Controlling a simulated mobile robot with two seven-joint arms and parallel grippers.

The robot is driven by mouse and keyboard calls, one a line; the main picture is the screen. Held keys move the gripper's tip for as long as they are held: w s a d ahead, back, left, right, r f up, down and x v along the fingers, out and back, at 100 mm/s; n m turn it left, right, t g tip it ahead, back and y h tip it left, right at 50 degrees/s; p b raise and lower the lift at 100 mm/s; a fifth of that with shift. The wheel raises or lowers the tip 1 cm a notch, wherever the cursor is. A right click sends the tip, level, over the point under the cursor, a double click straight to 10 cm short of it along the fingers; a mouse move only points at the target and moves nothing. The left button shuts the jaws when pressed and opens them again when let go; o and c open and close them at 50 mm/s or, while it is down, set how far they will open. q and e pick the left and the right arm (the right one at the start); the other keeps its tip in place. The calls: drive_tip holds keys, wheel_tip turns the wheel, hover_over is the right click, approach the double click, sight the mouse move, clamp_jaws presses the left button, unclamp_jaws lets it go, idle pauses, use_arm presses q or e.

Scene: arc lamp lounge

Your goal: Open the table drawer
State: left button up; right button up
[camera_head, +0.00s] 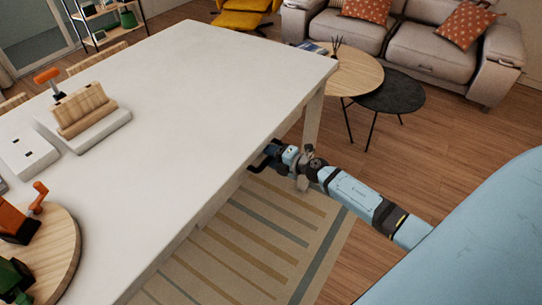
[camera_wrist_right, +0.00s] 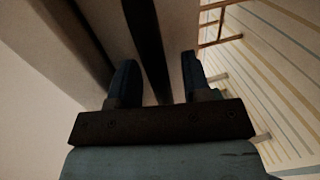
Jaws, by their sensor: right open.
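The white table (camera_head: 185,85) fills the left and middle of the head view; its drawer front is mostly hidden below the near right edge. My right gripper (camera_head: 263,157) is at that edge, just under the tabletop. In the right wrist view my right gripper (camera_wrist_right: 157,85) is open, its two dark fingers apart. A dark strip (camera_wrist_right: 147,40) runs between the fingers along the table's side; I cannot tell whether it is the drawer's handle or a gap. No contact with it can be made out. My left gripper is not in view.
On the tabletop are a wooden block on a white base (camera_head: 85,113), a white box (camera_head: 27,152) and a round wooden board (camera_head: 55,250) with orange and green items. A striped rug (camera_head: 250,240) lies below. Round side tables (camera_head: 390,92) and a sofa (camera_head: 425,50) stand behind.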

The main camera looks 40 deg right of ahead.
clamp_jaws()
drive_tip(key=shift+s, duration=0.1)
drive_tip(key=shift+s+d+f, duration=0.1)
drive_tip(key=shift+s, duration=0.15)
drive_tip(key=f+v, duration=0.2)
drive_tip(key=v, duration=0.9)
drive_tip(key=s+f+v, duration=0.1)
drive_tip(key=f+v, duration=0.1)
drive_tip(key=v, duration=0.9)
drive_tip(key=shift+s+d+f+b, duration=0.2)
drive_tip(key=shift+d+f+b, duration=0.1)
drive_tip(key=shift+d, duration=0.1)
unclamp_jaws()
